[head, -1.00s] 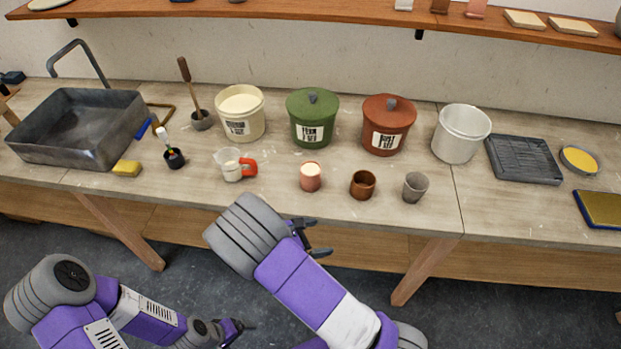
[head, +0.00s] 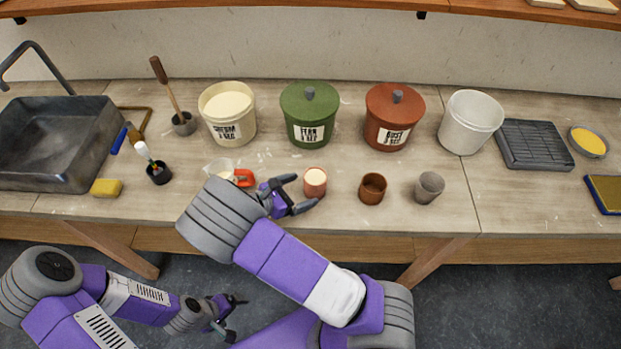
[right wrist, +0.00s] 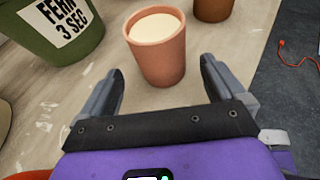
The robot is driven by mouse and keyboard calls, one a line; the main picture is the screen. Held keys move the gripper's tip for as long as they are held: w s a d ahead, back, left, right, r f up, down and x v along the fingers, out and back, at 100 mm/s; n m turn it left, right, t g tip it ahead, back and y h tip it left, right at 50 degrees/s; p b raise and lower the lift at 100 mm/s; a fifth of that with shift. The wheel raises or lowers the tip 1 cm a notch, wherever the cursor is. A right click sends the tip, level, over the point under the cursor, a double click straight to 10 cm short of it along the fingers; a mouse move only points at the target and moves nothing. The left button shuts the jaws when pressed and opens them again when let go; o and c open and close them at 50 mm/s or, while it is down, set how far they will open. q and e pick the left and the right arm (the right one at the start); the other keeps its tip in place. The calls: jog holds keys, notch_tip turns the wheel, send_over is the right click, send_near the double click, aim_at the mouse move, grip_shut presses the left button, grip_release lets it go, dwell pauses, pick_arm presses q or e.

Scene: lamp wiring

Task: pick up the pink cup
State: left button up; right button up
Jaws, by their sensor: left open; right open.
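The pink cup (head: 315,184) stands upright on the workbench, filled near its rim with something cream-coloured. It also shows in the right wrist view (right wrist: 157,58), just ahead of the fingers. My right gripper (head: 305,191) is open at the left side of the cup, its fingers pointing toward it. In the right wrist view a finger lies on either side of the cup's lower part, with gaps and no visible contact. My left gripper (head: 238,317) is open and empty, low in front of the bench, away from the cup.
A brown cup (head: 372,189) and a grey cup (head: 429,188) stand right of the pink cup. A green lidded bucket (head: 309,117) and a red one (head: 394,118) stand behind. A measuring jug with a red handle (head: 243,178) is partly hidden behind my right arm.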

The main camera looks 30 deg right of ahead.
aim_at(307, 188)
jog(key=x, duration=0.5)
jog(key=shift+d+b, duration=0.35)
jog(key=shift+r, duration=0.1)
jog(key=c, duration=1.4)
